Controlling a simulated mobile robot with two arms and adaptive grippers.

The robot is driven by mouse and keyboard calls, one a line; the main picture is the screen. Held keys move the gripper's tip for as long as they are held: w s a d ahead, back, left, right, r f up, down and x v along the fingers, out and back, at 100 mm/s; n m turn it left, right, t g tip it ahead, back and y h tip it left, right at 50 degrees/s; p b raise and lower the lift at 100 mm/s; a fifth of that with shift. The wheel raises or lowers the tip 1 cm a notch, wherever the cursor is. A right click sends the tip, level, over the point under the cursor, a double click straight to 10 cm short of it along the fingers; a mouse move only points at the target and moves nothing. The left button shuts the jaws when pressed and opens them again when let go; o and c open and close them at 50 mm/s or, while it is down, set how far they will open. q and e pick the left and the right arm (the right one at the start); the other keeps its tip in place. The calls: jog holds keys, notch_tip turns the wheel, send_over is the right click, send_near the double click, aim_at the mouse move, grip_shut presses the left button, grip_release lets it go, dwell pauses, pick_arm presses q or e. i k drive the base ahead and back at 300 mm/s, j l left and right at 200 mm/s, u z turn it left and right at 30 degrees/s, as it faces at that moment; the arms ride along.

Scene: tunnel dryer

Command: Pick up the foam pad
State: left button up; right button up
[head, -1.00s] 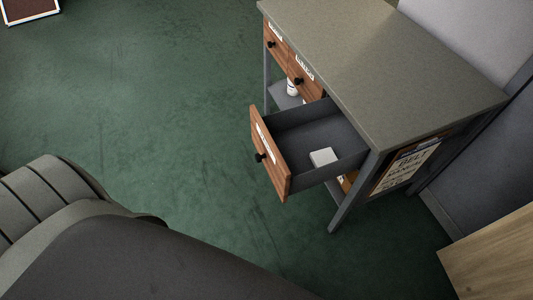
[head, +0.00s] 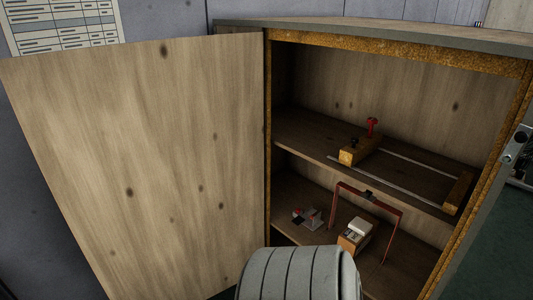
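No gripper is in view; only a ribbed grey part of my arm shows at the bottom middle. A small whitish block (head: 360,227) is on the lower shelf of the open cabinet, at or on a wood-coloured block (head: 350,241). I cannot tell whether this whitish block is the foam pad. The lower part of the shelf is partly hidden by my arm.
The wooden cabinet (head: 268,150) stands open, its door (head: 140,170) swung out to the left. The upper shelf holds a wooden frame with metal rods and a red knob (head: 371,126). The lower shelf holds a red-and-grey item (head: 308,217) and a thin red-brown frame (head: 398,232).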

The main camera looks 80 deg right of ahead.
aim_at(361, 225)
jog(key=z, duration=3.25)
jog(key=i+j, duration=0.1)
jog(key=z, duration=0.05)
